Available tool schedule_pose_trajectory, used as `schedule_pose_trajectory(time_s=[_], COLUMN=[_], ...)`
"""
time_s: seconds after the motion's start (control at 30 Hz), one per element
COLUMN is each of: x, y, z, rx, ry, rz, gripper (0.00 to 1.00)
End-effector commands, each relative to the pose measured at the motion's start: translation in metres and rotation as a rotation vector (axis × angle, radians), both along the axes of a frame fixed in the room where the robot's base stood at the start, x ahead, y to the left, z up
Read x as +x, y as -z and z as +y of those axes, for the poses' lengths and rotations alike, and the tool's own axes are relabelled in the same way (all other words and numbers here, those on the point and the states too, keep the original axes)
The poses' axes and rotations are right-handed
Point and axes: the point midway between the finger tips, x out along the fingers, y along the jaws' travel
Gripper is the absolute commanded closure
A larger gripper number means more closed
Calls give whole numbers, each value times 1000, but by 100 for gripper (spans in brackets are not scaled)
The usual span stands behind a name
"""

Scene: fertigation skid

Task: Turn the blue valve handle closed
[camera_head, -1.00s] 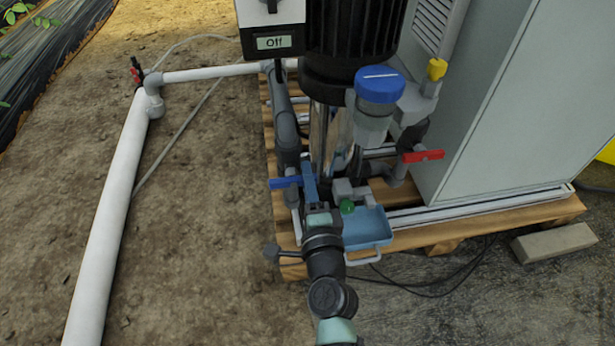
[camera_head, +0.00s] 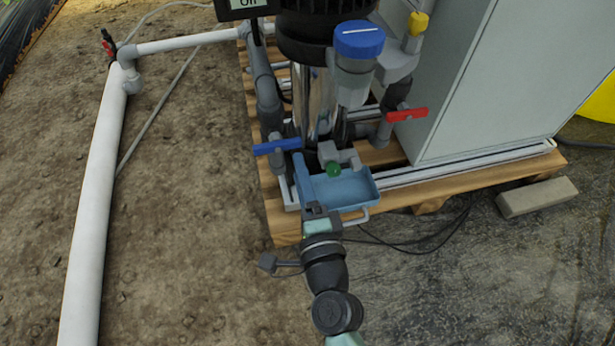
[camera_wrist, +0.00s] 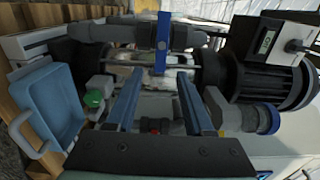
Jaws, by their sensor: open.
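The blue valve handle (camera_head: 277,147) lies crosswise on the grey pipework at the left of the skid in the head view. In the wrist view the handle (camera_wrist: 161,45) stands upright in the picture, in the upper middle. My gripper (camera_wrist: 160,75) is open, with one blue finger on either side of the picture's middle. The handle appears in line with the gap, beyond the fingertips, and the gap looks empty. In the head view a blue finger (camera_head: 301,177) of mine is just below and right of the handle. The other finger is hard to make out there.
A blue tray (camera_head: 345,190) with a handle and a green knob (camera_head: 333,169) are close right of my gripper. A red valve handle (camera_head: 407,115), a blue-capped canister (camera_head: 359,40) and a grey cabinet (camera_head: 470,85) stand farther right.

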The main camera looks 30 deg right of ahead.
Motion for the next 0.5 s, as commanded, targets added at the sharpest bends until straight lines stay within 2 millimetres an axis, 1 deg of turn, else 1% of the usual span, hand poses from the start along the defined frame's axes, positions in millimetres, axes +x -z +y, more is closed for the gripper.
schedule_pose_trajectory(time_s=[0.03, 0.2, 0.3, 0.5], x=[-10, -33, -43, -51], y=[2, 3, 2, 0], z=[4, 10, 13, 15], rx=[1, 1, 1, 0], ry=[-3, -2, -2, -1], rz=[3, 3, 2, 0], gripper=[48, 48, 48, 48])
